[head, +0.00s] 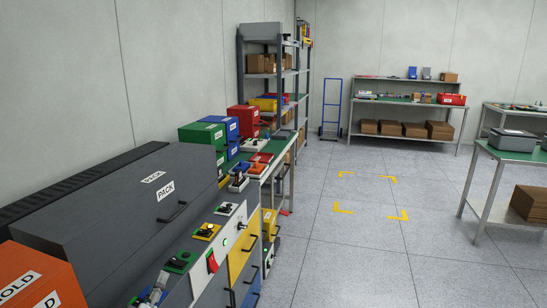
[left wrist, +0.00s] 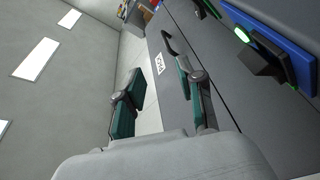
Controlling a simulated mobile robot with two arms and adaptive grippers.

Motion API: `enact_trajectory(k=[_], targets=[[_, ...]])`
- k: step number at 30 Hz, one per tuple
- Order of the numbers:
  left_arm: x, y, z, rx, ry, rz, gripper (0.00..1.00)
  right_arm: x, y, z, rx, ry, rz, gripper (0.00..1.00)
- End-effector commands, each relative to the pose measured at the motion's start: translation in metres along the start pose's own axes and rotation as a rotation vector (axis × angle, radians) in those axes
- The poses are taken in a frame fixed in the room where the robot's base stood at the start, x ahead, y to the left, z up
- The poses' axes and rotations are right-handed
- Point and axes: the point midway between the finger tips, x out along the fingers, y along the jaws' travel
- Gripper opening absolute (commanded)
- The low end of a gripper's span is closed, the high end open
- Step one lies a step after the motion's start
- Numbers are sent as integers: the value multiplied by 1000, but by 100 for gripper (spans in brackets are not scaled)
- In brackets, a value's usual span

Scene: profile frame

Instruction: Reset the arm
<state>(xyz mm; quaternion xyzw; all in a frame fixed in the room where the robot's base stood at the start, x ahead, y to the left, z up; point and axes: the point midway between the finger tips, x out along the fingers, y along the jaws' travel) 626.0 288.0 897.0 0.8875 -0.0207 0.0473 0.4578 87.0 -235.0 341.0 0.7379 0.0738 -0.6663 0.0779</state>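My left gripper (left wrist: 160,98) shows in the left wrist view with its two teal-padded fingers apart and nothing between them. Beyond the fingers are the grey front of a cabinet, a dark handle and a small white label. In the head view only a small part of the left gripper (head: 152,293) shows at the bottom left edge, in front of the grey PACK cabinet (head: 110,215) and beside the row of switches. Most of the left arm is out of the picture. My right gripper is in neither view.
An orange HOLD box (head: 42,275) stands at the near left. Control boxes, including a red switch (head: 212,262), line the cabinet's lower ledge. A green-topped bench (head: 275,147) and shelving (head: 240,60) stand beyond. The floor around the yellow corner marks (head: 343,211) is clear.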

Motion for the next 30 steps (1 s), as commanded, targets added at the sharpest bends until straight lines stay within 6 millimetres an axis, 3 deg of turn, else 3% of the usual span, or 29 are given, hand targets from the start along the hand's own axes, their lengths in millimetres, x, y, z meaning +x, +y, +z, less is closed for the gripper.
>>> enact_trajectory(k=[7,11,17,21,24,30], targets=[[-31,-8,39,132,-157,-86,38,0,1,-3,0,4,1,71],[-60,-16,66,241,-286,-152,38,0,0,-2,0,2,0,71],[-134,-29,109,461,-553,-272,38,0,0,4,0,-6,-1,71],[-201,-36,128,629,-774,-357,38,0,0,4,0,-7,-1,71],[-242,-38,132,716,-904,-403,38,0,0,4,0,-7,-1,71],[-306,-38,131,832,-1103,-465,38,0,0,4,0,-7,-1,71]])
